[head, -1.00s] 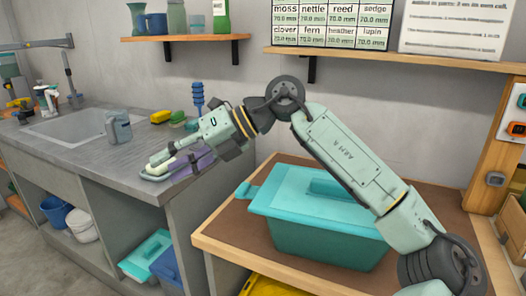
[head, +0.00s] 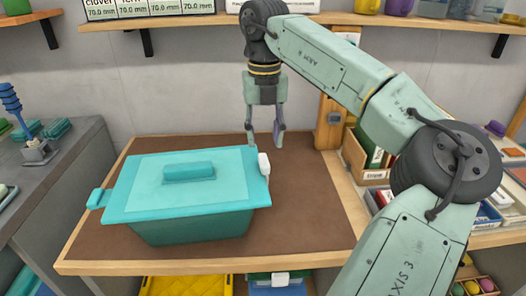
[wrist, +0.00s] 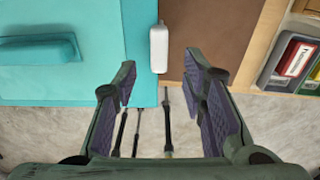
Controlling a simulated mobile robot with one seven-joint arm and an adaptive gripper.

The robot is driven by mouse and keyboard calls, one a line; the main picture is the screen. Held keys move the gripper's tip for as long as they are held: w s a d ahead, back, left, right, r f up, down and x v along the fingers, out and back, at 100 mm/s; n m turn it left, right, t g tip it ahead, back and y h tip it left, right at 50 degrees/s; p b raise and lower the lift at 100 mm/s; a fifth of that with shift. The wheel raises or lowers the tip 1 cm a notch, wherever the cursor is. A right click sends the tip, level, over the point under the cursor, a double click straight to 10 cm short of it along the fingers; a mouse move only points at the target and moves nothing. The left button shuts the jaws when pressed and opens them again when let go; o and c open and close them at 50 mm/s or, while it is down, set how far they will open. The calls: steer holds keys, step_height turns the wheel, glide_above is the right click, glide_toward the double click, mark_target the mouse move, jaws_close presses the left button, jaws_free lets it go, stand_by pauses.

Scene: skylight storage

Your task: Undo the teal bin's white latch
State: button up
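The teal bin (head: 195,226) stands upright on a brown-topped table, with its lid on. Its white latch (head: 264,165) sits at the lid's right edge; it also shows in the wrist view (wrist: 158,49), beyond the fingertips and between their lines. A teal tab (head: 98,198) sticks out at the lid's left end. My gripper (head: 265,140) points down just behind and above the latch. Its fingers are spread apart and nothing is between them, as the wrist view (wrist: 160,82) also shows. Whether a fingertip touches the latch cannot be told.
The brown table top (head: 310,215) is clear to the right of the bin. A wooden post and a box of green folders (head: 370,150) stand at the back right. A grey counter (head: 60,190) lies to the left. Shelves run along the wall above.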

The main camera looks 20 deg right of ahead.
mark_target(264, 159)
step_height(264, 159, down, 6)
steer(key=shift+r+p, duration=0.1)
steer(key=shift+p, duration=0.35)
steer(key=shift+c, duration=0.3)
jaws_close()
stand_by(0.4)
